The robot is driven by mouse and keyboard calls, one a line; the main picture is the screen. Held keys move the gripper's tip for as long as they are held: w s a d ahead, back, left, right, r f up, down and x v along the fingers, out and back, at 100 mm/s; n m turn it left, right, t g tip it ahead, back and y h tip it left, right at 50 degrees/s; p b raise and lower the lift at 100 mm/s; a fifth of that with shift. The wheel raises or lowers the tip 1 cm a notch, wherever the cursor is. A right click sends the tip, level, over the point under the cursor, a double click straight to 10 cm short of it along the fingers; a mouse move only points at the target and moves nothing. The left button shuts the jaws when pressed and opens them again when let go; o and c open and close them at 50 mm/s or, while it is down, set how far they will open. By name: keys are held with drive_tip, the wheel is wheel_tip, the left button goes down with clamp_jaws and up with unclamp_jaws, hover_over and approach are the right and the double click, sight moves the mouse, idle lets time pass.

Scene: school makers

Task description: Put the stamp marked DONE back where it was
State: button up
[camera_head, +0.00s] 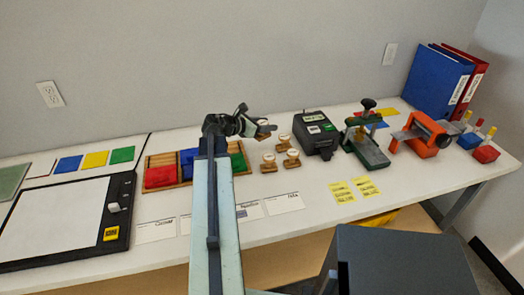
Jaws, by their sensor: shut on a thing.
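My gripper (262,130) is above the table behind the ink pads, at the end of my raised arm. It is shut on a small stamp (263,122), of which only a pale round top shows clearly. Its marking is too small to read. Three more wooden stamps with pale round tops stand on the table to the right of my gripper: a front left one (268,163), a front right one (292,160) and a rear one (283,143). The held stamp appears above and left of them. I cannot tell which is marked DONE.
A wooden tray (182,184) holds red, blue and green pads, partly behind my arm. Labelled white cards (284,203) lie in front. A black device (317,133), a green press (366,145) and an orange tool (425,135) stand right. Yellow notes (355,188) lie before them.

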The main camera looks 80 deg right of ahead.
wheel_tip(320, 180, down, 8)
drive_tip(key=b, duration=0.6)
drive_tip(key=shift+f+b, duration=0.2)
drive_tip(key=shift+b, duration=0.2)
drive_tip(key=shift+r, duration=0.2)
drive_tip(key=shift+f, duration=0.15)
drive_tip(key=o, duration=1.4)
drive_tip(key=shift+r+p, duration=0.25)
drive_tip(key=shift+p, duration=0.05)
drive_tip(key=p+v, duration=0.4)
drive_tip(key=v, duration=0.7)
drive_tip(key=shift+w+a, duration=0.15)
drive_tip(key=shift+a, duration=0.1)
drive_tip(key=shift+w+a, duration=0.15)
drive_tip(key=shift+w, duration=0.05)
